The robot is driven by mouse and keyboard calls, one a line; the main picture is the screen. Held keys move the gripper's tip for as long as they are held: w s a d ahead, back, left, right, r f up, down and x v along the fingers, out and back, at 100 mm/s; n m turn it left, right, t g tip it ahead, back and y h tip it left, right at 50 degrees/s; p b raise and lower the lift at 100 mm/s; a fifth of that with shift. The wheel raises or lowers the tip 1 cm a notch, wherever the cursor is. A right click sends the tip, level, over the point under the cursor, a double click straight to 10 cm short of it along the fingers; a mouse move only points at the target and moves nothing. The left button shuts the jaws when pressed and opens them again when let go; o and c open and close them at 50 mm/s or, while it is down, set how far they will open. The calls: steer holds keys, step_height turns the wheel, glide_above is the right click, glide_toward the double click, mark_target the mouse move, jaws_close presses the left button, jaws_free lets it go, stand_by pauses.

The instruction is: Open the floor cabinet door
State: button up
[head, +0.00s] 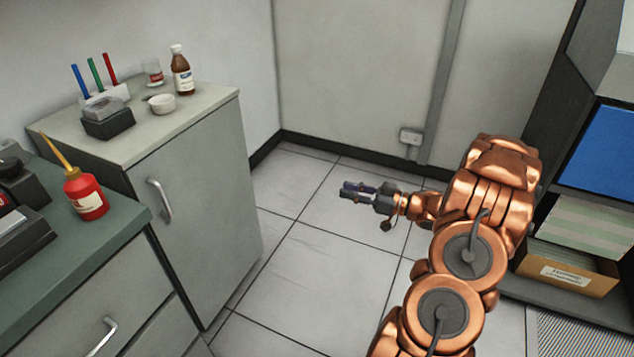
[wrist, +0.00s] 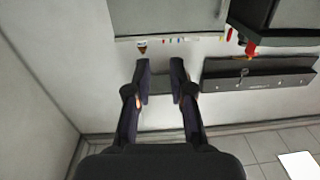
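The floor cabinet (head: 225,115) stands at the left in the head view, with a pale top. Its grey door (head: 205,200) looks shut and has a vertical silver handle (head: 160,202) near its left edge. The cabinet door also shows at the top of the wrist view (wrist: 165,15), which appears upside down, with a small part of the handle (wrist: 219,8). My gripper (head: 347,192) is over the floor to the right of the cabinet, pointing left, well apart from the handle. In the wrist view its two fingertips (wrist: 161,70) are apart with nothing between them.
A brown bottle (head: 181,72), a white bowl (head: 161,103) and pens stand on the cabinet. A green-topped drawer unit (head: 120,225) with a red oil can (head: 85,195) is at the near left. A dark shelf (head: 560,190) stands right. Tiled floor (head: 310,250) between is clear.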

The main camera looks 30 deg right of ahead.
steer(key=shift+v, duration=1.05)
